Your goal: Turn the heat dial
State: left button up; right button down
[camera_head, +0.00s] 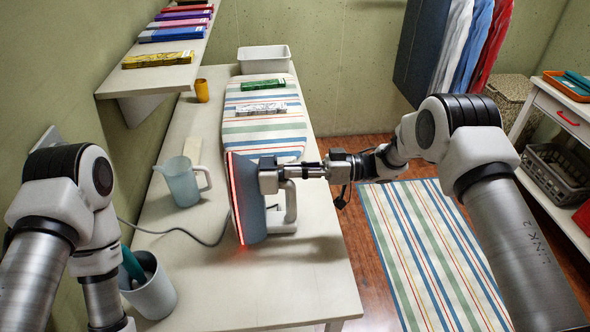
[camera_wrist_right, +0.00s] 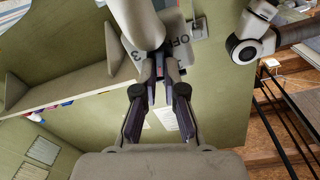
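The clothes iron (camera_head: 250,205) stands on its heel on the long table, its soleplate facing left with a red glowing edge. Its handle is on the right side. My right gripper (camera_head: 272,176) reaches in from the right at the iron's upper body.
A grey cord (camera_head: 180,232) runs left from the iron. A shelf (camera_head: 150,78) overhangs the back left.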

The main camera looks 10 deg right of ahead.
jog(key=m, duration=0.4)
jog(key=shift+w+f, duration=0.1)
jog(key=shift+w, duration=0.1)
jog(key=c, duration=1.3)
grip_release()
jog(key=shift+o, duration=0.2)
jog(key=d, duration=1.2)
jog(key=shift+s, duration=0.35)
